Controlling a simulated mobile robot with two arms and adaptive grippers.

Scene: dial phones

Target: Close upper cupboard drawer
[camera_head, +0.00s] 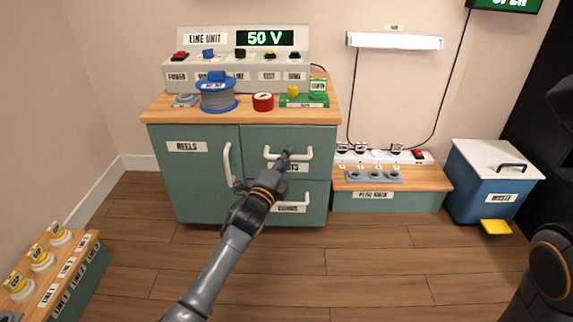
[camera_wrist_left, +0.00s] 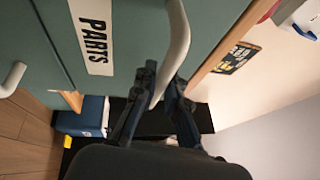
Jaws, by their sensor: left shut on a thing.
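The green cupboard (camera_head: 195,190) stands against the back wall. Its upper drawer (camera_head: 256,138) has a white bar handle (camera_head: 301,152) and a label reading PARTS, partly hidden by my gripper in the head view. My left gripper (camera_head: 286,155) is at this handle. In the left wrist view, the fingers (camera_wrist_left: 163,88) are shut around the white handle (camera_wrist_left: 177,45), beside the PARTS label (camera_wrist_left: 93,36). How far the drawer stands out from the cupboard is hard to tell. My right gripper is out of view.
Below is another drawer (camera_head: 318,205), partly behind my arm. Left is the REELS door (camera_head: 190,180). The wooden top (camera_head: 160,112) carries a blue reel (camera_head: 217,95) and a line unit (camera_head: 180,72). A low plug bench (camera_head: 350,200) and blue bin (camera_head: 470,190) stand right. The floor in front is clear.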

